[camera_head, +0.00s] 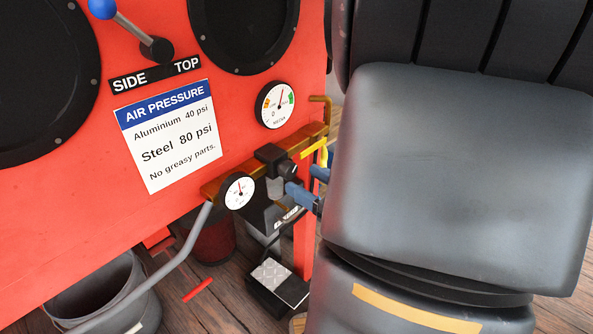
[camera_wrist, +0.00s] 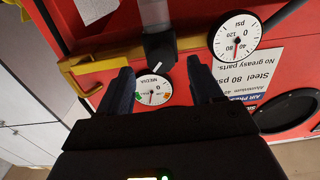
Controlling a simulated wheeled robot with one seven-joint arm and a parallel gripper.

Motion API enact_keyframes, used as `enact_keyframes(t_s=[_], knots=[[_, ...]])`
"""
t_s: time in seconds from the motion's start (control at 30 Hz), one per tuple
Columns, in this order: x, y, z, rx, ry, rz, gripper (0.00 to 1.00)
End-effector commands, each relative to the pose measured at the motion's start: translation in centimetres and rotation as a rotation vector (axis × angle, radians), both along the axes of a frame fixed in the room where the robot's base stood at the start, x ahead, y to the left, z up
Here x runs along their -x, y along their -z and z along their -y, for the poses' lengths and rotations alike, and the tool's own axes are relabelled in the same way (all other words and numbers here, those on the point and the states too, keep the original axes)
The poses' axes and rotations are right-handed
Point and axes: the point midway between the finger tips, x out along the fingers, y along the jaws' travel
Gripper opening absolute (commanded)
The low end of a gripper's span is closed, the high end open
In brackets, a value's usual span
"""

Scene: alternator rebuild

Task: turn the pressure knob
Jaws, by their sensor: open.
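In the head view the knob (camera_head: 288,168) shows small, just left of my fingertips. My gripper (camera_wrist: 160,68) is open, its two dark blue fingers pointing at the knob, one to each side in the wrist view. I cannot tell whether they reach alongside it; no contact shows. In the head view my gripper (camera_head: 308,188) comes from behind my grey arm, which hides most of it. A round psi gauge (camera_wrist: 238,42) sits beside the knob.
The red cabinet (camera_head: 60,240) carries a pressure sign (camera_head: 170,140) and a media gauge (camera_head: 276,105). The yellow pipe (camera_head: 225,185) runs along its edge. A grey hose (camera_head: 165,270), a bucket (camera_head: 95,285) and a foot pedal (camera_head: 275,280) are below.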

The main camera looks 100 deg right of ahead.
Motion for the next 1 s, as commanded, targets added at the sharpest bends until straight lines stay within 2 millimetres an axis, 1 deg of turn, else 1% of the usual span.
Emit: enact_keyframes(t_s=[0.1, 0.3, 0.43, 0.67, 1.0], knots=[[-1.1, -0.1, 1.5, 0.001, 0.0, 0.001, 0.65], [-2.4, -0.1, 3.1, 0.0, 0.001, 0.001, 0.65], [-2.7, 0.0, 3.4, -0.001, 0.001, 0.0, 0.65], [-2.8, 0.0, 3.4, -0.002, 0.0, 0.001, 0.65], [-2.8, 0.0, 3.4, -0.002, 0.0, 0.001, 0.34]])
